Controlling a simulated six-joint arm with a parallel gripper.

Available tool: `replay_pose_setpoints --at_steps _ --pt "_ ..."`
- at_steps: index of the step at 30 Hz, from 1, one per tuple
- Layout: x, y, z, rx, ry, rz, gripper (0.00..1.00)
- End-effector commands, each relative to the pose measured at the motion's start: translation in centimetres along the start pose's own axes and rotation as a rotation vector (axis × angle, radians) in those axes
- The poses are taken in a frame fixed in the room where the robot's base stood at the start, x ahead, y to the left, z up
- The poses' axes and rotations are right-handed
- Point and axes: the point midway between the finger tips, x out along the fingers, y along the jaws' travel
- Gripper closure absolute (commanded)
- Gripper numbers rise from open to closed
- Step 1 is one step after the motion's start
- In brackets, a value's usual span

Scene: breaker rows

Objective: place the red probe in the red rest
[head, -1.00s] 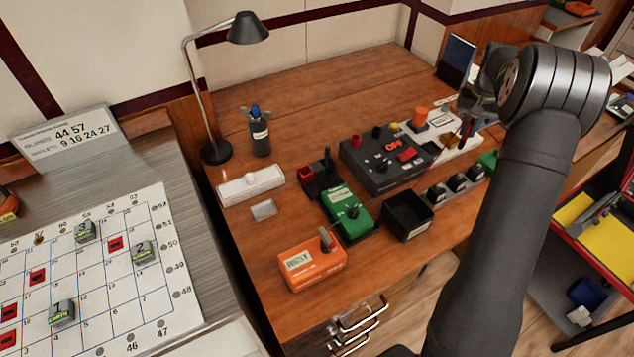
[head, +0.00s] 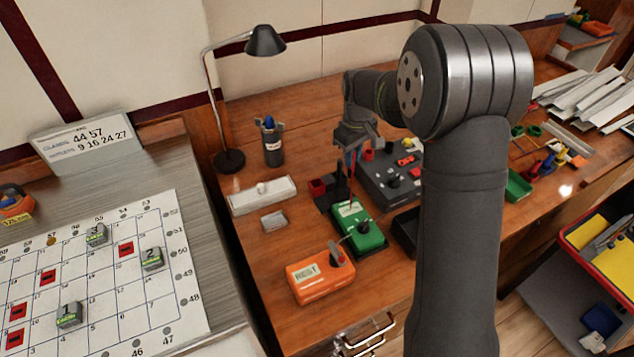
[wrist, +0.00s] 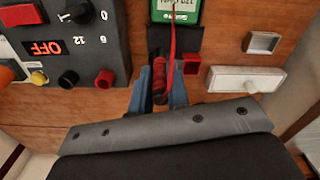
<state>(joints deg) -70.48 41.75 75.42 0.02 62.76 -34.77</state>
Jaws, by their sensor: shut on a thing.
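My gripper (wrist: 159,97) is shut on the red probe (wrist: 159,75), which sits between its blue-grey fingers in the wrist view. In the head view my gripper (head: 355,142) holds the probe (head: 353,164) above the dark rest base. The red rest (wrist: 192,63) is a small red square block, just right of the probe in the wrist view. In the head view the red rest (head: 317,186) is left of and below the probe. A red lead runs from the probe toward the green meter (head: 358,226). The probe's tip is not clearly visible.
A grey panel reading OFF (wrist: 60,50) with knobs and sockets stands close by. A white box (head: 262,195) and small tray (head: 273,221) lie left of the rest. A lamp (head: 230,160) and bottle (head: 273,145) stand behind.

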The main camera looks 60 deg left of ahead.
Motion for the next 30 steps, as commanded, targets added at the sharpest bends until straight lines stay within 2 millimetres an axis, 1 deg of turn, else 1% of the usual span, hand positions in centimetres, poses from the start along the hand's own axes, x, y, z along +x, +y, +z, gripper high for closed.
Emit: replay_pose_setpoints --at_steps 1,6,9,12,15,19,26,28,30 --pt "0.8 -0.7 -1.0 -0.004 -0.002 -0.002 1.00" --pt "3.2 -2.7 -4.4 -0.003 -0.002 -0.002 1.00" --pt "4.4 -3.7 -6.2 -0.002 -0.002 -0.001 1.00" --pt "5.3 -4.4 -7.5 0.000 -0.001 -0.001 1.00" --pt "5.8 -4.9 -8.3 0.002 0.000 0.000 1.00" --pt "6.4 -5.0 -8.5 0.004 -0.001 -0.001 1.00" --pt "9.6 -5.0 -8.4 0.004 -0.003 -0.002 1.00" --pt "10.0 -5.0 -8.5 0.004 -0.001 0.000 1.00" --pt "10.0 -4.9 -8.5 0.004 0.000 0.000 1.00"
